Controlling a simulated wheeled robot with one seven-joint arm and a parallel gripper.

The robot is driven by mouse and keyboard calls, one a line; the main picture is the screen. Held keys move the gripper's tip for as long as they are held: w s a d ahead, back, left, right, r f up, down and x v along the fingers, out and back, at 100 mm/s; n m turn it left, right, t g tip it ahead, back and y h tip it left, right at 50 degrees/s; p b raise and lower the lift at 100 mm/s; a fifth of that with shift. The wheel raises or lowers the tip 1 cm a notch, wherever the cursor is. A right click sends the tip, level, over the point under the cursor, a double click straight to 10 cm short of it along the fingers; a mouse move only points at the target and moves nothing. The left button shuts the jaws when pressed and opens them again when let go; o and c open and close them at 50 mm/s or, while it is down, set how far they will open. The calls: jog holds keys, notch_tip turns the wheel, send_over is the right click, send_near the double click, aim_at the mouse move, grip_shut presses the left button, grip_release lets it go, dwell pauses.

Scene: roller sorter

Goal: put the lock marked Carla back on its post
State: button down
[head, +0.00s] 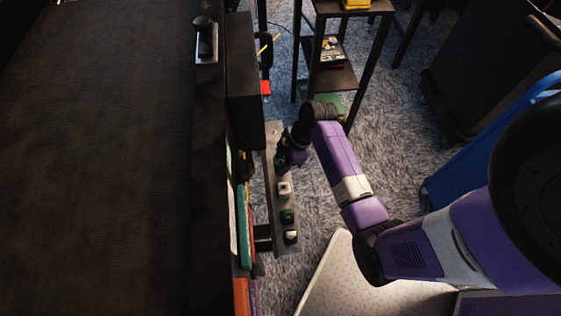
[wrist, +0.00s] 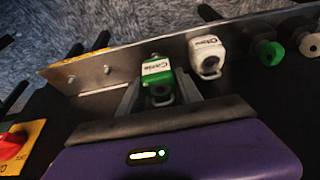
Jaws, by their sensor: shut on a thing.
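A green lock (wrist: 157,76) with a white label that seems to read Carla, though small and blurred, sits between the fingers of my gripper (wrist: 155,92) in the wrist view. My gripper is shut on it, close in front of the grey metal plate (wrist: 119,65). Whether the lock touches the plate or a post behind it is hidden. Small bare posts (wrist: 103,71) stick out of the plate left of the lock. In the head view my gripper (head: 287,158) is at the far part of the plate (head: 265,185), and the green lock cannot be made out there.
A white lock (wrist: 207,58) with a label hangs just right of the green one. A red knob (wrist: 12,145) on yellow is at lower left. A black shelf stand (head: 335,75) stands beyond the arm.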

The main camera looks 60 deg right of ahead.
jog(key=shift+f+b, duration=0.7)
jog(key=shift+f, duration=0.7)
dwell(0.4)
jog(key=c, duration=0.7)
grip_release()
